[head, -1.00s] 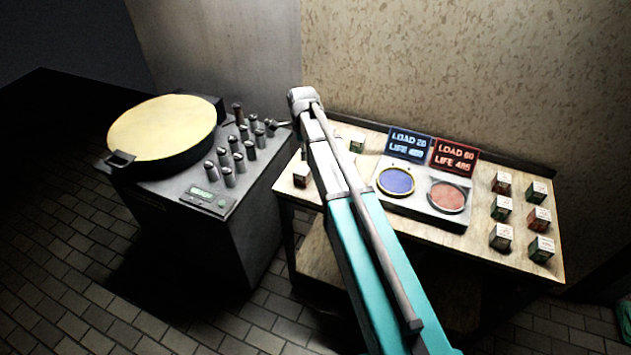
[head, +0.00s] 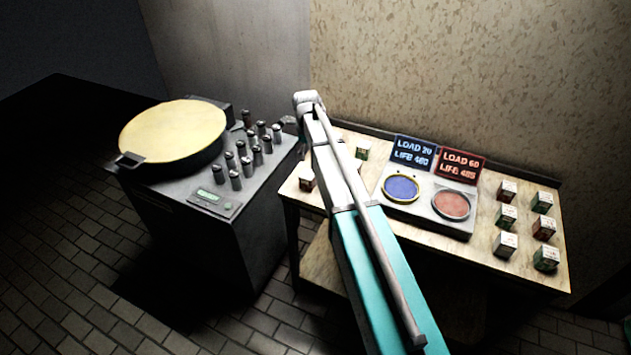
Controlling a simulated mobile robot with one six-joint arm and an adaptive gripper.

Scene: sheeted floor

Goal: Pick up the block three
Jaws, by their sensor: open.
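Another block (head: 307,180) is at the left end, and one more (head: 362,150) stands behind my arm. Their marks are too small to read, so I cannot tell which is block three. My arm crosses the table's left part, hiding some of it. My gripper cannot be made out beyond the arm's far end.
A blue disc (head: 401,187) and a red disc (head: 452,204) sit in a pale panel. A blue sign (head: 412,153) and a red sign (head: 460,164) stand behind them. Left is a dark machine (head: 235,260) with a round yellow plate (head: 172,131) and several knobs. Tiled floor lies in front.

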